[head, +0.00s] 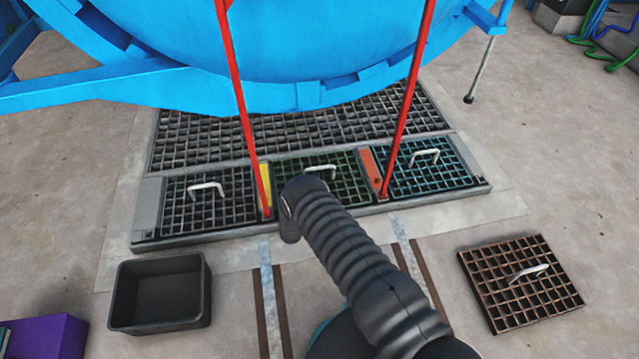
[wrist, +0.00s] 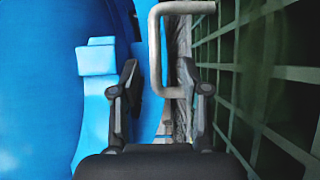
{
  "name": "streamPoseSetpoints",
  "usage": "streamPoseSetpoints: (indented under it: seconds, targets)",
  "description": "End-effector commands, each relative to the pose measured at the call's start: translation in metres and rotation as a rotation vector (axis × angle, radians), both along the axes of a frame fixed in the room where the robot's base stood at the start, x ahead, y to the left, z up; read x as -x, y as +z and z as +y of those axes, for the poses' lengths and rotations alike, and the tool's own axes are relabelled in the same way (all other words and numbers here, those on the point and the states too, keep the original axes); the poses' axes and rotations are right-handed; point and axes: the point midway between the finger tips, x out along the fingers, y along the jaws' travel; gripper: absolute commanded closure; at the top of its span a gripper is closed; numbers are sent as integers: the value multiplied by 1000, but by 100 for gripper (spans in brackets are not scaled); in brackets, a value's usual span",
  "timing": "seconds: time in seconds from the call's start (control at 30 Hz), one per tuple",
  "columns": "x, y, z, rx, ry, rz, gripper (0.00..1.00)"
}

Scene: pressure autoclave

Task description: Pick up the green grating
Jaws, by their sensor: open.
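The green grating (head: 347,184) lies in the middle of three front bays of the floor frame, with a pale handle (head: 321,169) on top. My arm covers its front left part in the head view. In the wrist view the green grating (wrist: 275,75) fills the right side, and its grey handle (wrist: 154,50) shows at the top centre. My gripper (wrist: 158,80) is open. The handle's lower part appears in the gap between the fingers, overlapping the right one. I cannot tell how deep it sits, and no grip on it shows. The fingers are hidden in the head view.
A dark grating (head: 190,218) lies left and a teal grating (head: 440,172) right. Two red rods (head: 243,110) (head: 410,100) slant down beside the middle bay. The blue vessel (head: 320,45) overhangs behind. A black bin (head: 160,325) and brown grating (head: 500,305) lie on the floor.

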Motion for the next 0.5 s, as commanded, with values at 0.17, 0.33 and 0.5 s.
streamPoseSetpoints:
  seconds: [0.17,0.33,0.5]
  targets:
    - [-10,2,-2,0,0,-1,54]
    - [-34,6,-5,-1,-2,-1,54]
    - [-51,6,-10,0,0,0,54]
